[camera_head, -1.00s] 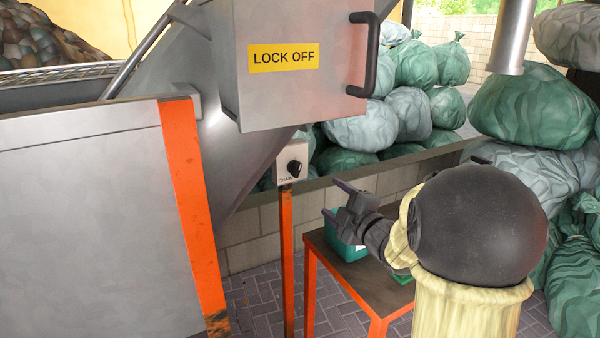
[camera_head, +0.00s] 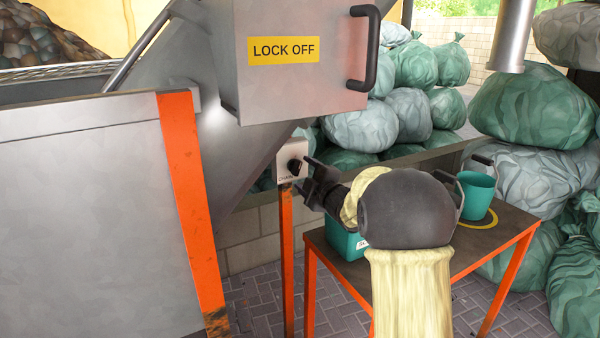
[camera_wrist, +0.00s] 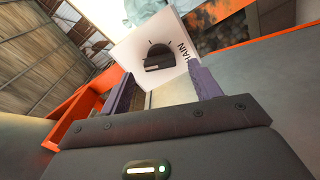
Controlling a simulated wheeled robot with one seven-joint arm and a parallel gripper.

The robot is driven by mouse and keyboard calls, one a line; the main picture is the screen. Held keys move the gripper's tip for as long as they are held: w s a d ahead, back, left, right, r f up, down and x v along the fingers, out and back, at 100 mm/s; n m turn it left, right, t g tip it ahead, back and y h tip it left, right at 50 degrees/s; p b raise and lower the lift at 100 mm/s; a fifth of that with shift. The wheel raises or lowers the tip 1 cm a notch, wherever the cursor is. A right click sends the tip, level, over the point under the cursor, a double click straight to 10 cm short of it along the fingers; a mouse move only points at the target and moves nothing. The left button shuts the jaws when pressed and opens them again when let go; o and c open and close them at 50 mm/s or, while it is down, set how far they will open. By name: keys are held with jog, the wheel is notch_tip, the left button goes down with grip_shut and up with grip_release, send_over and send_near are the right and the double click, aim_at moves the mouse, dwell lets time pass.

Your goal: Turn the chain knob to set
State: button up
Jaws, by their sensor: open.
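The black chain knob (camera_head: 294,167) sits on a small pale box (camera_head: 286,159) marked CHAIN, on top of an orange post (camera_head: 287,255). It also shows in the wrist view (camera_wrist: 158,58), ahead of my fingers, with a pointer bar across it. My gripper (camera_head: 306,178) is open just right of the box, and its fingertips are close to the knob. In the wrist view my gripper (camera_wrist: 158,80) has its two purple-grey fingers apart, one on each side of the knob's line. I cannot tell whether a finger touches the box.
A grey panel box with a LOCK OFF sign (camera_head: 284,50) and a black handle (camera_head: 365,48) overhangs the knob. An orange-legged table (camera_head: 500,232) with a teal cup (camera_head: 478,195) and a teal bin (camera_head: 345,240) stands at right. Green bags (camera_head: 530,105) are piled behind.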

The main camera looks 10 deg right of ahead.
aim_at(299, 170)
jog(key=shift+x, duration=1.9)
jog(key=c, duration=1)
